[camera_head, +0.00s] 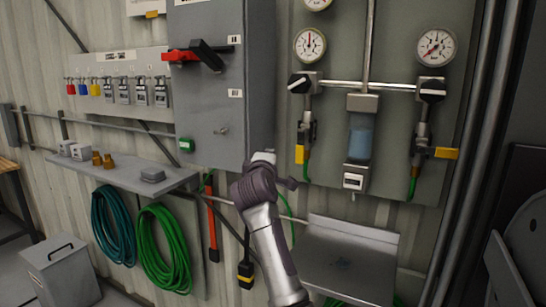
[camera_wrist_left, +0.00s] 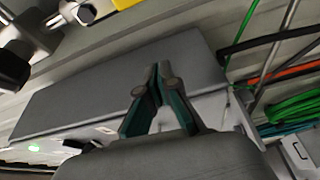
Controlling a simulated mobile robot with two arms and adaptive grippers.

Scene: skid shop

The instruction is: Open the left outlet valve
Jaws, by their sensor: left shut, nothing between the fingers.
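Two outlet branches hang on the grey wall panel in the head view. The left one has a black-and-white knob (camera_head: 304,82) under a gauge and a yellow lever (camera_head: 300,154) lower down, which hangs vertical beside its pipe. The right yellow lever (camera_head: 446,153) points sideways. My left gripper (camera_head: 290,183) is below and slightly left of the left lever, apart from it, in front of the wall. In the left wrist view its two fingertips (camera_wrist_left: 157,72) are together and empty. A yellow piece (camera_wrist_left: 126,3) shows at the top edge there; I cannot tell which part it is.
A grey cabinet (camera_head: 222,110) with a red-and-black handle stands left of the panel. A grey shelf (camera_head: 140,178) with small parts and hanging hoses (camera_head: 165,250) is at left. A metal tray (camera_head: 345,260) lies below the panel. Vertical pipes (camera_head: 470,150) are at right.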

